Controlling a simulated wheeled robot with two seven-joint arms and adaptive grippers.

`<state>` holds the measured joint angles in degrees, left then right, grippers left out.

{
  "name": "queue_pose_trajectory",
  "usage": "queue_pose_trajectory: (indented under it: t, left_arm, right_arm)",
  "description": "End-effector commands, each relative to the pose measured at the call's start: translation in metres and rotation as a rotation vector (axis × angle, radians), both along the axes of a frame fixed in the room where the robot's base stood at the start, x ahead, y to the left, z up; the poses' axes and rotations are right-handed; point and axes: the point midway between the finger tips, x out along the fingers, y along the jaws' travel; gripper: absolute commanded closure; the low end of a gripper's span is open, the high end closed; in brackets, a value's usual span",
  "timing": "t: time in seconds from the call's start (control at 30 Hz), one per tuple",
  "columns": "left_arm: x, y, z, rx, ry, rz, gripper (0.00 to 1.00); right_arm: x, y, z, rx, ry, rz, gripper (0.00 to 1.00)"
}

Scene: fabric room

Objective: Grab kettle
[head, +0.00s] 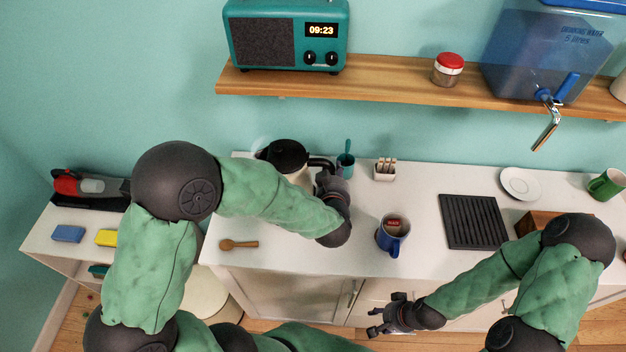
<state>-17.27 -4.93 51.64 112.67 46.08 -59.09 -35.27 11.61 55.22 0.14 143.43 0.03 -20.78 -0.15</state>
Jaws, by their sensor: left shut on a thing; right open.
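The kettle (287,157) has a black lid, a pale body and a dark handle on its right side. It stands on the white counter near the back wall, and my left forearm hides its lower part. My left gripper (327,172) is at the handle and shut on it. The fingertips are partly hidden by the wrist. My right gripper (380,319) is open and empty, in front of the counter's front edge and low in the view.
A blue mug (391,238) with a red item inside stands right of my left wrist. A wooden spoon (240,244) and a black ribbed mat (474,222) lie on the counter (290,257). A shelf (400,87) runs above.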

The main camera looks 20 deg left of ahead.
Motion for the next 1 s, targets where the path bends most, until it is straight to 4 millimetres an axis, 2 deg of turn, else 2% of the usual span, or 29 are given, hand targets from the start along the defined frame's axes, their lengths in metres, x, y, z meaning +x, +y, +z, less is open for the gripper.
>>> queue_pose_trajectory:
  t: [0.37,0.67,1.0]
  left_arm:
    - [0.002,0.0,0.013,0.003,-0.008,0.0,1.0]
    - [0.002,0.0,0.036,0.002,-0.011,0.0,1.0]
    - [-0.015,-0.015,0.062,0.001,-0.009,-0.003,1.0]
  right_arm:
    - [0.0,0.0,0.004,0.0,0.0,0.0,0.55]
    - [0.0,0.0,0.013,0.0,0.0,0.0,0.55]
    - [0.0,0.0,0.027,0.0,0.0,0.0,0.55]
